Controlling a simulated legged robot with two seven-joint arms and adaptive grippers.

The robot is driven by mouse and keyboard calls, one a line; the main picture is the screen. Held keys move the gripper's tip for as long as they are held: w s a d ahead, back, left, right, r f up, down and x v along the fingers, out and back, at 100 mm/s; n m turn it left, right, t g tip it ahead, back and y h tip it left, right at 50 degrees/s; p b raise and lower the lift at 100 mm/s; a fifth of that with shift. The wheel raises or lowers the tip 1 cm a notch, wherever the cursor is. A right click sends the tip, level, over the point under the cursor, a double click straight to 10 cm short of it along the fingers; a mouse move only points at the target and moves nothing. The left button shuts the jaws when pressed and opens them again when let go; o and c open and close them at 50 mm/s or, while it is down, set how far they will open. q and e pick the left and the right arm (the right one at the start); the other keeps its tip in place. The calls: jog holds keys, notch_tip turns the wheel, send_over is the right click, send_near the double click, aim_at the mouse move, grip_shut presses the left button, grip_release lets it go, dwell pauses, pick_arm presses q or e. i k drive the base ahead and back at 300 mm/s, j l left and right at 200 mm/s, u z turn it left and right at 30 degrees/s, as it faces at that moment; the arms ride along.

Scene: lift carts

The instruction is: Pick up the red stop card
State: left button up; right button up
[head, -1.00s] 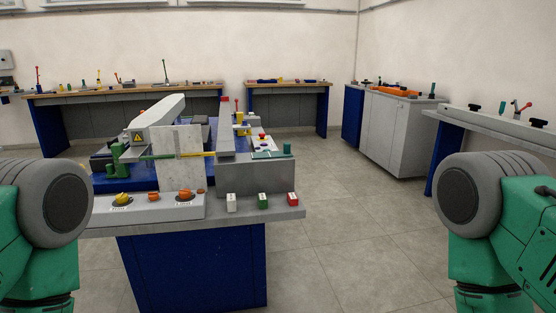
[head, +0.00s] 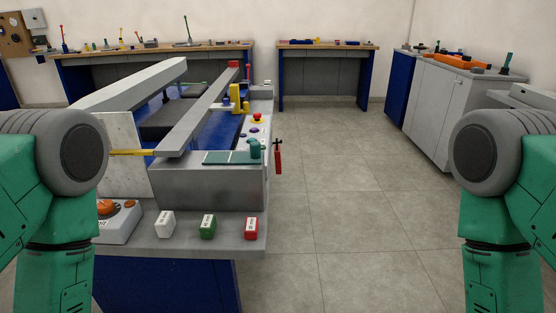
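The red stop card (head: 251,228) is a small red block with a white label. It stands near the right front corner of the grey-topped lift cart table (head: 185,244). A green card (head: 207,227) and a white card (head: 165,224) stand in a row to its left. My green left arm is at the left edge and my green right arm at the right edge of the head view. Both arms are well apart from the cards. Neither gripper is in view.
A grey block with a green plate (head: 232,158) stands behind the cards. An orange knob box (head: 118,220) is to their left. The tiled floor (head: 330,220) right of the table is clear. A grey cabinet (head: 440,110) stands at the right, workbenches (head: 325,46) at the back.

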aim_at(277, 148)
jog(key=i+l, duration=0.85)
jog(key=l, duration=0.2)
jog(key=i+l+u, duration=0.1)
jog(key=i+l, duration=0.7)
jog(key=l, duration=0.25)
jog(key=i+l, duration=0.15)
jog(key=i, duration=0.6)
